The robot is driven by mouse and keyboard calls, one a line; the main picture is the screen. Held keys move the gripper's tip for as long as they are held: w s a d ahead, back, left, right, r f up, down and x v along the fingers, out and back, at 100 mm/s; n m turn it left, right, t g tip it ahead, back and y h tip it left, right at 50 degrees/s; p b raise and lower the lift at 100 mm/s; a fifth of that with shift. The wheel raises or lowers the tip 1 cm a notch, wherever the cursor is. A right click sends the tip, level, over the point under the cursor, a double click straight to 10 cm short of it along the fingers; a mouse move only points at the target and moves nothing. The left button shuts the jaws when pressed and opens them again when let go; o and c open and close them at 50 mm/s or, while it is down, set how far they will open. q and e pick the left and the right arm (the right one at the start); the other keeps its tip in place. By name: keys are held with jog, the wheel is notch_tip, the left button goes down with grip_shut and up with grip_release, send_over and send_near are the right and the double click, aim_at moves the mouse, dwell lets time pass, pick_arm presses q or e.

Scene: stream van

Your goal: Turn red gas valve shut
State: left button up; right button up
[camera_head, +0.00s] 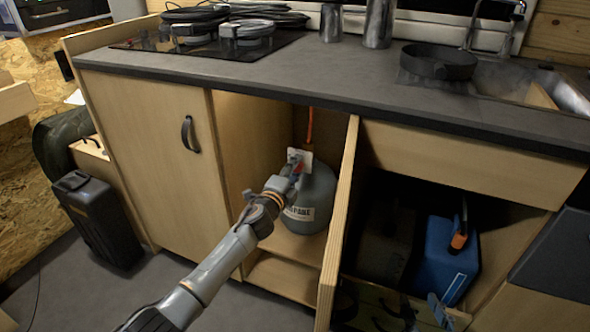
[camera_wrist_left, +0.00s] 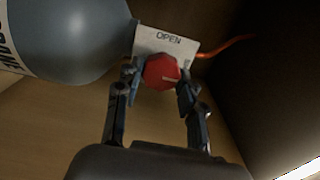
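The red gas valve (camera_wrist_left: 161,72) is a red knob with a pale mark, in front of a white plate (camera_wrist_left: 150,40) marked "OPEN". The grey gas bottle (camera_head: 318,196) stands inside the open cupboard. My left gripper (camera_wrist_left: 158,84) reaches into the cupboard, with one finger on each side of the red knob. The fingers are spread about the knob's width; I cannot tell whether they touch it. In the head view my left gripper (camera_head: 292,172) hides most of the knob. My right gripper is not in view.
An orange hose (camera_head: 310,126) runs up above the bottle. The counter edge (camera_head: 300,103) overhangs the opening. A blue container (camera_head: 450,258) sits in the right compartment.

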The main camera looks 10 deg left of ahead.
pick_arm(q)
jog(key=o, duration=0.4)
jog(key=shift+c, duration=0.2)
jog(key=s+a, duration=0.2)
jog(key=s, duration=0.9)
jog(key=shift+s+a, duration=0.15)
jog(key=shift+s, duration=0.25)
jog(key=shift+f, duration=0.1)
